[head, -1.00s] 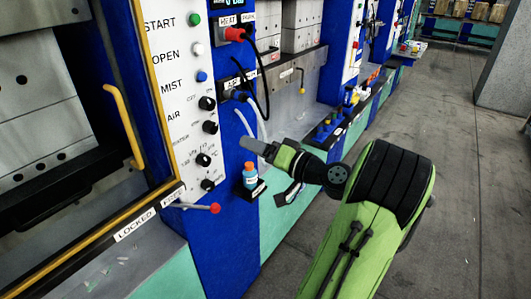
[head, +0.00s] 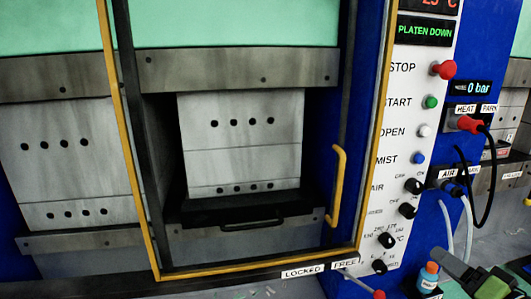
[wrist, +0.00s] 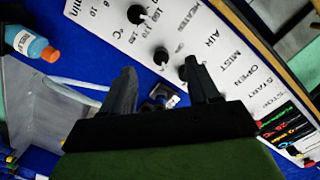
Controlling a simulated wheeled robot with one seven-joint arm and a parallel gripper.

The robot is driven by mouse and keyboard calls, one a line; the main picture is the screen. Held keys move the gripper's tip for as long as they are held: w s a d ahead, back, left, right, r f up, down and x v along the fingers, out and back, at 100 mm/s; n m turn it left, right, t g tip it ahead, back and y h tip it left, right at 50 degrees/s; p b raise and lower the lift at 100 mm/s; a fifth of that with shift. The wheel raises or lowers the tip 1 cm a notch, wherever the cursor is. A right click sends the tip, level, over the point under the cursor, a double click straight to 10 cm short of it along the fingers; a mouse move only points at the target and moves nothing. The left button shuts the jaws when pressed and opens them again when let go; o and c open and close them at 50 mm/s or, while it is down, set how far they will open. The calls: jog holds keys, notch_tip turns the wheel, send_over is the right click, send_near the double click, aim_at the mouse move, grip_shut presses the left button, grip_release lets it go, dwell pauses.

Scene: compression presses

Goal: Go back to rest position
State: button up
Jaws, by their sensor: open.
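My gripper (wrist: 162,82) shows in the wrist view with its two dark fingers apart and nothing between them. Beyond them are the blue press front and the white control panel (wrist: 205,30) with black knobs. In the head view my gripper (head: 446,262) is only partly in view at the bottom right, near the lower end of the control panel (head: 400,160). A blue bottle with an orange cap (head: 428,277) stands just left of it. The same bottle (wrist: 30,42) is at the upper left of the wrist view, apart from the fingers.
The press (head: 240,150) with a yellow-framed door and yellow handle (head: 337,185) fills the middle. A lever with a red knob (head: 378,294) sits below the panel by the LOCKED and FREE labels. Black cables (head: 489,175) and pale hoses (head: 468,225) hang at the right.

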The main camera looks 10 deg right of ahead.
jog(key=w+a+f+n+g+y, duration=0.1)
jog(key=a+f+n+g, duration=0.15)
jog(key=a, duration=0.45)
jog(key=w+a+f+n+g+p, duration=0.1)
jog(key=w+a+n+g, duration=0.1)
jog(key=a+g, duration=0.35)
jog(key=w+a+f+n+g+y, duration=0.1)
jog(key=a+n, duration=0.1)
jog(key=a, duration=0.6)
jog(key=s+a+r+g+h+p, duration=0.1)
jog(key=s+a+h, duration=0.1)
jog(key=s, duration=0.5)
jog(key=s+a+r+n+g+h, duration=0.1)
jog(key=s+a, duration=0.4)
jog(key=s, duration=0.3)
jog(key=shift+s+a+r+h+p, duration=0.25)
jog(key=shift+s+r+h+p, duration=0.05)
jog(key=shift+h+p, duration=0.1)
